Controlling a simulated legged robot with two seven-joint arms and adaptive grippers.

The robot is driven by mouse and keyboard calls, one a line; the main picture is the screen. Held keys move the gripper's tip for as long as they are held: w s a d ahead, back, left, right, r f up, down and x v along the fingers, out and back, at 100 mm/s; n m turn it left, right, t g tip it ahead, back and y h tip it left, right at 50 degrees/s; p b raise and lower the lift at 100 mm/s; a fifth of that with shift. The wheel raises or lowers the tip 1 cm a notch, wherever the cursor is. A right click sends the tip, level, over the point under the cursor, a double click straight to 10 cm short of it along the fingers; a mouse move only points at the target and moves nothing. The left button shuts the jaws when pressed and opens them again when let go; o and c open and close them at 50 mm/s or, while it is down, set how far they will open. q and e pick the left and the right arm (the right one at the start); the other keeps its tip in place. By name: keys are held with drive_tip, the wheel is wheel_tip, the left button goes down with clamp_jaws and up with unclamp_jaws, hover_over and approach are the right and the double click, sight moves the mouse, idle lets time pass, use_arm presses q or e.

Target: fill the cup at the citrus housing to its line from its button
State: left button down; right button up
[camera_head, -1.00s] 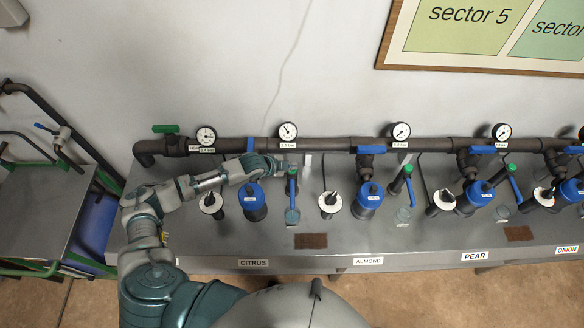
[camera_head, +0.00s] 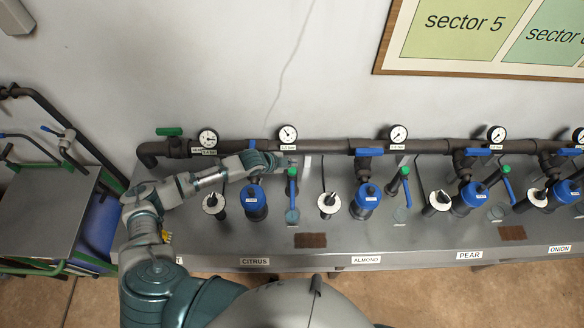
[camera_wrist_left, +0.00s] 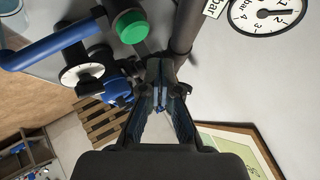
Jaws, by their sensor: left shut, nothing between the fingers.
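The citrus housing (camera_head: 254,203) is a dark cylinder with a blue lid, above the CITRUS label (camera_head: 254,262). A clear cup (camera_head: 292,216) stands to its right, below a tap with a blue handle (camera_head: 292,187) and a green round cap (camera_head: 292,171). I cannot make out the cup's line or its water level. My left gripper (camera_head: 286,163) is behind the housing, close to the green cap. In the left wrist view its fingers (camera_wrist_left: 160,92) are shut with nothing between them; the green cap (camera_wrist_left: 131,27) and blue handle (camera_wrist_left: 45,45) are apart from them. My right gripper is not in view.
A dark pipe (camera_head: 330,145) with gauges (camera_head: 288,132) runs along the wall just behind the gripper. A white dial (camera_head: 214,204) stands left of the housing. More housings, such as almond's (camera_head: 367,200), stand to the right. A brown mat (camera_head: 310,240) lies near the front edge.

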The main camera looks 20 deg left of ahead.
sight(291, 171)
use_arm(q)
wheel_tip(291, 171, up, 3)
drive_tip(key=shift+r+p, duration=0.15)
drive_tip(key=shift+p, duration=0.55)
idle(0.4)
